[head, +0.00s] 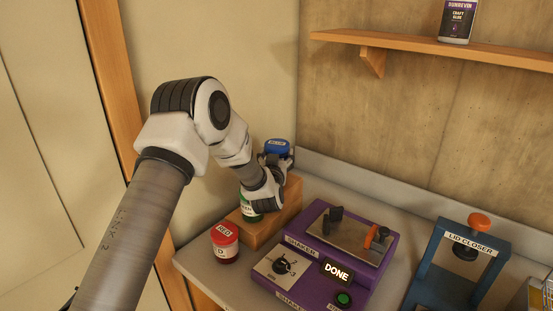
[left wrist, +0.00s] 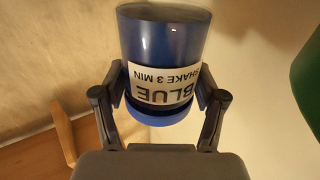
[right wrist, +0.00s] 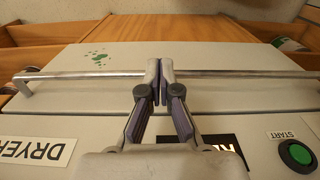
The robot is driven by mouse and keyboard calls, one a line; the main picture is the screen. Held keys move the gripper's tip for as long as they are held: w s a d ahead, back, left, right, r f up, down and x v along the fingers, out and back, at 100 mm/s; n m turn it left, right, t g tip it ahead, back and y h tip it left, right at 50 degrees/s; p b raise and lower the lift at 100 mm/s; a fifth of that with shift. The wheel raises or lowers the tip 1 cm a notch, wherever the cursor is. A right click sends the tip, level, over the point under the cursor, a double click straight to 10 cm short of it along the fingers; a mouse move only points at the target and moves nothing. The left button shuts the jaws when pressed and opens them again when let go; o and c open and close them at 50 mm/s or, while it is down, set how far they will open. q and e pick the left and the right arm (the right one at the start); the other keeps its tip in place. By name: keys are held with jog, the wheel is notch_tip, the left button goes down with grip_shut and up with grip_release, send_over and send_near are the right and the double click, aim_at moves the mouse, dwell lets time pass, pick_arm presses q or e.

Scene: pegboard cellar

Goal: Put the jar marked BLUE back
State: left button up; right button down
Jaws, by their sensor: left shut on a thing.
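The jar marked BLUE (head: 277,147), with a blue lid, is between the fingers of my left gripper (head: 272,160) at the wooden block (head: 262,233). In the left wrist view my left gripper (left wrist: 160,85) is shut on this jar (left wrist: 163,40), whose label reads BLUE, SHAKE 3 MIN, upside down in the picture. Whether the jar touches the block is hidden by the gripper. A green jar (head: 250,214) on the block is partly covered by my left arm. My right gripper (right wrist: 160,72) is shut in front of a metal bar handle (right wrist: 230,75) on the dryer.
A jar with a red lid (head: 225,243) stands on the counter before the block. The purple shaker (head: 300,262) shows DONE. A blue lid closer (head: 432,270) stands to the right.

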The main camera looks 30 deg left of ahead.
pick_arm(q)
notch_tip(320, 180, down, 3)
jog(key=shift+w+r+p, duration=0.1)
jog(key=shift+r+p, duration=0.1)
jog(key=shift+p, duration=0.1)
jog(key=shift+w+a+f, duration=0.1)
jog(key=shift+a+f, duration=0.05)
jog(key=shift+f+b, duration=0.1)
jog(key=shift+b, duration=0.25)
jog(key=o, duration=1.6)
